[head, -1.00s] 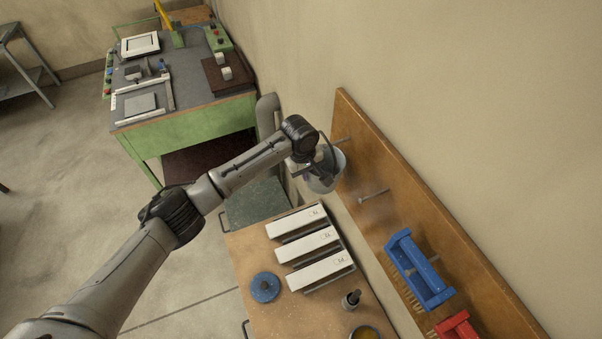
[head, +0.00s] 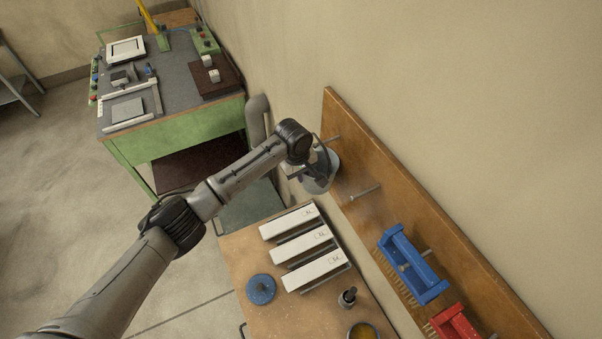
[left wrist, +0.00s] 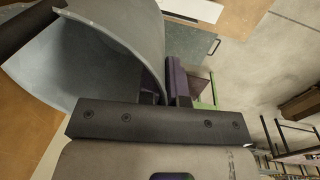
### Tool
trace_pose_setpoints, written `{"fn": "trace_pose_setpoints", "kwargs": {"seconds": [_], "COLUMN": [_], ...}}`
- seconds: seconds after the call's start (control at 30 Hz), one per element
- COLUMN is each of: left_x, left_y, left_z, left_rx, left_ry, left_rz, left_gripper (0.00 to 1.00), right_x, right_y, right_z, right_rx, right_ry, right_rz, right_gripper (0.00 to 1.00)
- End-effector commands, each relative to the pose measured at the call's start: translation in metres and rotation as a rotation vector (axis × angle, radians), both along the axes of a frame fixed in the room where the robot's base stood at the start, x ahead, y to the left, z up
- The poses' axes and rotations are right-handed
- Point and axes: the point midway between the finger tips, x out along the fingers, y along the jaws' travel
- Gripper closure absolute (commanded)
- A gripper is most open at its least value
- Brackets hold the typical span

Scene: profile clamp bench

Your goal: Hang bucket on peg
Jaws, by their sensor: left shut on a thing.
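A grey bucket (head: 318,178) hangs beside the wooden peg board (head: 375,180), near the board's far end. My left gripper (head: 306,172) is shut on the bucket, partly hidden by its own wrist. In the left wrist view the bucket (left wrist: 90,55) fills the upper left, its rim close to the gripper. A peg (head: 330,139) shows at the board's far end, just beyond the bucket. A second, bare peg (head: 366,192) sticks out nearer to me. I cannot tell whether the bucket's handle touches the far peg. My right gripper is not in view.
Blue (head: 412,264) and red (head: 456,326) holders are on the board's near part. Below, a wooden bench (head: 235,255) carries several white boxes (head: 302,247), a blue disc (head: 261,289) and a small dark pot (head: 347,297). A green workbench (head: 180,130) stands at the back left.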

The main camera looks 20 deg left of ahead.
Motion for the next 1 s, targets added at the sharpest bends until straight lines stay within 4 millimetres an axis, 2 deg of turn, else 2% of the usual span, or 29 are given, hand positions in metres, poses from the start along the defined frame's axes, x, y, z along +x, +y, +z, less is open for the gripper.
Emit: {"fn": "trace_pose_setpoints", "kwargs": {"seconds": [0.23, 0.27, 0.53, 0.8, 1.0], "left_x": [0.000, 0.000, 0.000, 0.000, 0.001], "left_y": [0.000, 0.000, 0.000, 0.000, -0.006], "left_z": [0.001, 0.001, 0.000, 0.001, 0.018], "left_rx": [-0.001, -0.001, -0.001, 0.001, 0.000], "left_ry": [-0.001, -0.001, -0.001, 0.001, -0.001], "left_rz": [0.000, 0.000, 0.000, 0.000, -0.010], "left_gripper": [1.00, 0.91, 0.65, 0.64, 0.64], "right_x": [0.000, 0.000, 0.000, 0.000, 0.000], "right_y": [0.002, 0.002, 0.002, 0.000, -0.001], "right_z": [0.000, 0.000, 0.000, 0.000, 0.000], "right_rx": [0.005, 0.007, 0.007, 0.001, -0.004], "right_ry": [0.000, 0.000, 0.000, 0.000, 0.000], "right_rz": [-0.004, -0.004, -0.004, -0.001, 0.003], "right_gripper": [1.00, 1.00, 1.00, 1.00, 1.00]}}
